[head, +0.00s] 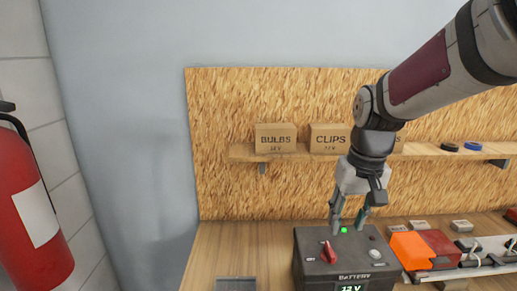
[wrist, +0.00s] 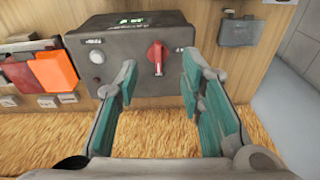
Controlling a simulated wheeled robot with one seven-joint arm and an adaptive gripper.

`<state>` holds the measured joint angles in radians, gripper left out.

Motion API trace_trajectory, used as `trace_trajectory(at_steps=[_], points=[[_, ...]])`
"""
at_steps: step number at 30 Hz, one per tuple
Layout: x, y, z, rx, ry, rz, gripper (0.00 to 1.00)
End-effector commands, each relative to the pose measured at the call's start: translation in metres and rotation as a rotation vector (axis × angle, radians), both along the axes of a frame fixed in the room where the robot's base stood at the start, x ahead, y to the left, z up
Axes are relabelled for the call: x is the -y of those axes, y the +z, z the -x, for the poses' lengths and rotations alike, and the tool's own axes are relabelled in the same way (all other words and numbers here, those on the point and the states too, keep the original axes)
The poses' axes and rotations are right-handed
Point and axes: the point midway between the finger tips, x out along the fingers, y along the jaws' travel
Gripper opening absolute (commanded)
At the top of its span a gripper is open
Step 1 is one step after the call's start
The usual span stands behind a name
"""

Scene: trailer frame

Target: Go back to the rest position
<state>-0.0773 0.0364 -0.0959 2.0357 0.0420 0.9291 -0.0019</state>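My gripper (head: 350,220) points down over the back of a dark battery box (head: 312,272). Its two fingers are apart with nothing between them. In the wrist view my gripper (wrist: 158,72) is also open and empty, with teal pads on both fingers. The box (wrist: 128,78) shows between and beyond the fingertips, with a red switch (wrist: 157,54) close to one of them. I cannot tell whether a fingertip touches the box. In the head view a green light (head: 344,230) glows on the box, and its display (head: 351,288) reads 12 V.
An orange and red lamp (head: 408,250) lies on the wooden bench (head: 217,243), right of the box. A shelf (head: 240,153) with labelled cartons (head: 275,138) runs behind my arm. A grey tray (head: 235,284) is at the front. A fire extinguisher (head: 25,205) hangs at far left.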

Motion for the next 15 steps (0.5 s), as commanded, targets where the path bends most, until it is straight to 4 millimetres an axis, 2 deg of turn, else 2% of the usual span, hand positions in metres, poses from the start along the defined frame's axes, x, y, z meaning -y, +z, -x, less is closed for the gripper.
trace_trajectory(at_steps=[1, 6, 15], points=[[0.000, 0.012, 0.014, 0.029, 0.002, -0.003, 0.35], [0.000, 0.038, 0.057, 0.112, 0.011, -0.004, 0.35], [0.000, 0.057, 0.134, 0.255, 0.023, 0.013, 0.35]])
